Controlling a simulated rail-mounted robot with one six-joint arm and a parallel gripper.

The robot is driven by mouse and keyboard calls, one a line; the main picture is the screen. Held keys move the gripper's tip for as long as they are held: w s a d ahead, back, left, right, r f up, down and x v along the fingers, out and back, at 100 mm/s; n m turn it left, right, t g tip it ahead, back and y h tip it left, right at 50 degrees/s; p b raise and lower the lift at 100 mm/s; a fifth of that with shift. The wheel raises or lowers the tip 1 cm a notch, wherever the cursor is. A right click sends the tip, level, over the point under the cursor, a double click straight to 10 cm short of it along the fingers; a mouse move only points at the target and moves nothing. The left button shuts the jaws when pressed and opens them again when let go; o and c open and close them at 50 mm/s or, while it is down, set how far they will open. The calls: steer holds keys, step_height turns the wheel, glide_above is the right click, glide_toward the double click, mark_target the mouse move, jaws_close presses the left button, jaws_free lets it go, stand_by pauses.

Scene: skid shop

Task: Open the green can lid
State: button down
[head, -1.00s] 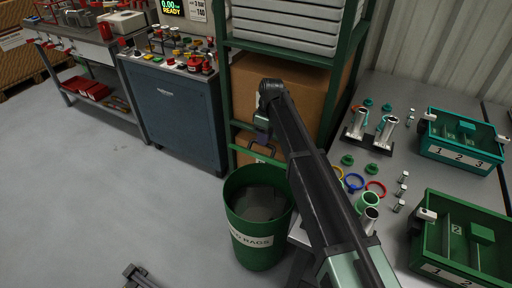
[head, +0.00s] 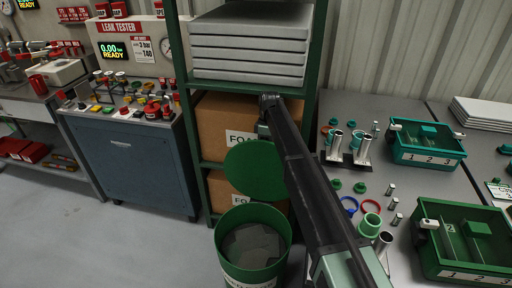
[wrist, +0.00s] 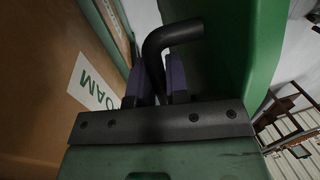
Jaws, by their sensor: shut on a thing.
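The green can (head: 230,262) stands on the floor in the lower middle of the head view. Its mouth is uncovered and dark grey contents show inside. The round green lid (head: 250,172) stands raised, nearly upright, behind the can's mouth; my arm covers its right side. In the wrist view the lid (wrist: 228,60) fills the upper right, with a bent black handle (wrist: 172,34) beside it. My gripper (wrist: 156,88) is shut on this handle. In the head view my gripper (head: 263,130) is above the lid's top edge, with its fingertips hidden.
A green rack (head: 183,100) with FOAM cartons (head: 222,117) stands close behind the lid. A workbench (head: 410,185) with green bins (head: 463,240) and small parts is at right. A blue cabinet (head: 135,165) is at left. Floor (head: 150,250) left of the can is clear.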

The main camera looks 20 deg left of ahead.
steer(key=shift+w+a, duration=0.15)
steer(key=shift+a, duration=0.25)
steer(key=c, duration=1.1)
jaws_free()
steer(key=shift+s+a, duration=0.2)
steer(key=shift+a, duration=0.15)
steer(key=shift+d, duration=0.25)
steer(key=shift+w+d+r, duration=0.1)
steer(key=shift+r, duration=0.2)
steer(key=r+p, duration=0.3)
steer(key=w+r+p, duration=0.1)
steer(key=r+p, duration=0.2)
steer(key=p, duration=0.1)
steer(key=w+r+p, duration=0.1)
steer(key=r+p, duration=0.2)
steer(key=r, duration=0.1)
steer(key=shift+p, duration=0.3)
